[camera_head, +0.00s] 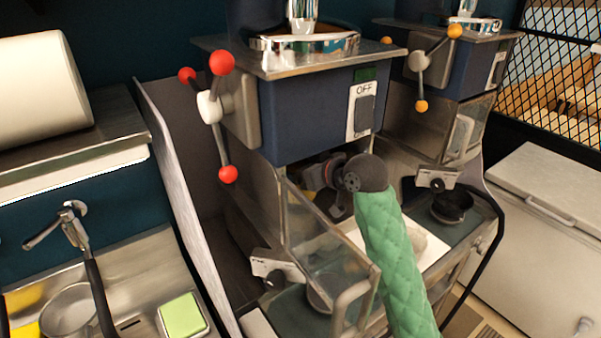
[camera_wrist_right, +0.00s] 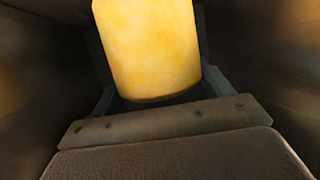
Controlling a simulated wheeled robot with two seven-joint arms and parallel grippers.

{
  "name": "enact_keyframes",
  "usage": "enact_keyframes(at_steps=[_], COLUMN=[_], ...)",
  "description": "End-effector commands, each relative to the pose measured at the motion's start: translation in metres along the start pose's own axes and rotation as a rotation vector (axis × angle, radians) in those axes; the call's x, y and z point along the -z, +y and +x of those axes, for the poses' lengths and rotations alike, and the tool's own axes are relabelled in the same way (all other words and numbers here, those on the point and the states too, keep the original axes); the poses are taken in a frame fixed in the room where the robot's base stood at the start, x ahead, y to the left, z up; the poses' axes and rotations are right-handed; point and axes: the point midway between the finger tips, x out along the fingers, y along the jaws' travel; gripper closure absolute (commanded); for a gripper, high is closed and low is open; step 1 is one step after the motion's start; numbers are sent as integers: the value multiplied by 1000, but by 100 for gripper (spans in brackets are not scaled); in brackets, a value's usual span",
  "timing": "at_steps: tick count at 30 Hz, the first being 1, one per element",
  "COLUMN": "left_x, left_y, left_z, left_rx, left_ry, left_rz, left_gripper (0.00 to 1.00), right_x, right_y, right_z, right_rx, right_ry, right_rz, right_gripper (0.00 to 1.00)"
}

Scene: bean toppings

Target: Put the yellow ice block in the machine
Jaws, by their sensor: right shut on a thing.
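The yellow ice block (camera_wrist_right: 148,45) fills the upper middle of the right wrist view, held between the fingers of my right gripper. My right gripper (camera_head: 328,172) is shut on it, inside the opening under the blue head of the near machine (camera_head: 310,115). In the head view the gripper is partly hidden by its own wrist, and the block is hardly visible there. The near machine has a crank with red knobs and a switch reading OFF. Its clear front panel (camera_head: 325,235) stands below the gripper. My left gripper is not in view.
A second blue machine (camera_head: 450,85) with orange knobs stands to the right. A sink with a faucet (camera_head: 70,225) and a green sponge (camera_head: 183,317) are at lower left. A white chest (camera_head: 535,195) stands at right. Machine walls lie close around the gripper.

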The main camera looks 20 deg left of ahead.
Motion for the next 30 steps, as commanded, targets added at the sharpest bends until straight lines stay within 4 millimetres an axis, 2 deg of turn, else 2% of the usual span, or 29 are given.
enact_keyframes(at_steps=[1,3,14,15,18,26,30], left_x=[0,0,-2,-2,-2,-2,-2], left_y=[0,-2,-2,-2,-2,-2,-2], left_z=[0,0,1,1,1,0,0], left_rx=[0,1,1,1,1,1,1], left_ry=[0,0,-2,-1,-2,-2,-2], left_rz=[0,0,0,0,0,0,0], left_gripper=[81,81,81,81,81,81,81], right_x=[-10,-13,-16,-17,-17,-15,-15], right_y=[0,0,1,1,1,1,2], right_z=[1,2,3,3,3,3,-7], right_rx=[0,0,-1,-1,-1,0,-2], right_ry=[-3,-2,-2,-4,-4,-3,-4], right_rz=[6,3,2,3,3,3,2], right_gripper=[66,66,66,17,0,0,0])
